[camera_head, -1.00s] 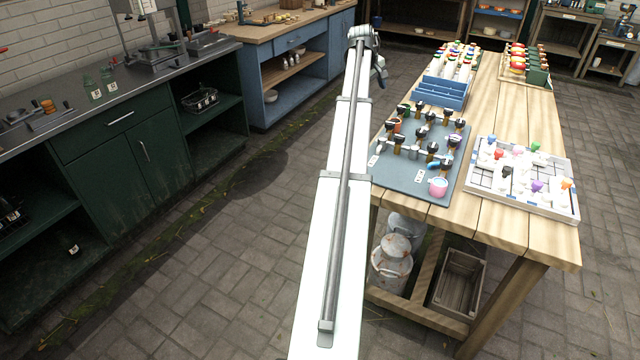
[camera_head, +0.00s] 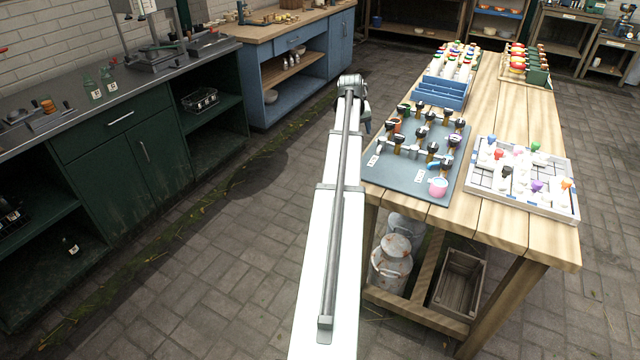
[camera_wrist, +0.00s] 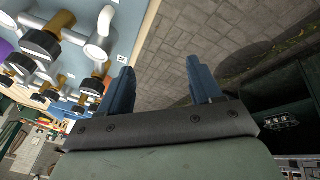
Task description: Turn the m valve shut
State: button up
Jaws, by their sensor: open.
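In the head view, a grey-blue board (camera_head: 408,180) on the wooden table carries several brass valves with dark round knobs, such as the valve (camera_head: 398,140) near the left edge. The letters on the labels are too small to read, so I cannot tell which valve is m. The wrist view shows several valves close up at the left, one dark knob (camera_wrist: 42,45) with a brass body and white pipes. My gripper (camera_wrist: 162,82) is open and empty, with two blue fingers apart. It also shows in the head view (camera_head: 367,122), left of the board and apart from the valves.
A blue bottle rack (camera_head: 443,92) stands behind the board. A white tray (camera_head: 522,203) with coloured pieces lies to its right, and a pink cup (camera_head: 438,187) stands at its front corner. The floor left of the table is clear.

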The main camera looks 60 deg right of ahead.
jog(key=w+a+f+y, duration=0.1)
jog(key=w+a+f, duration=0.2)
jog(key=a+f, duration=0.4)
jog(key=w+a+f+m, duration=0.1)
jog(key=w+a+f, duration=0.3)
jog(key=f, duration=0.5)
jog(key=a, duration=0.2)
jog(key=shift+a+f+t+y, duration=0.2)
jog(key=shift+a+t+y, duration=0.1)
jog(key=shift+a+y, duration=0.1)
jog(key=m+g+h, duration=0.1)
jog(key=m+g, duration=0.1)
jog(key=m, duration=0.7)
send_near(390, 122)
jog(key=shift+h, duration=0.3)
jog(key=x, duration=0.8)
jog(key=shift+s+a+f, duration=0.1)
jog(key=shift+a+f, duration=0.15)
jog(key=shift+c, duration=0.5)
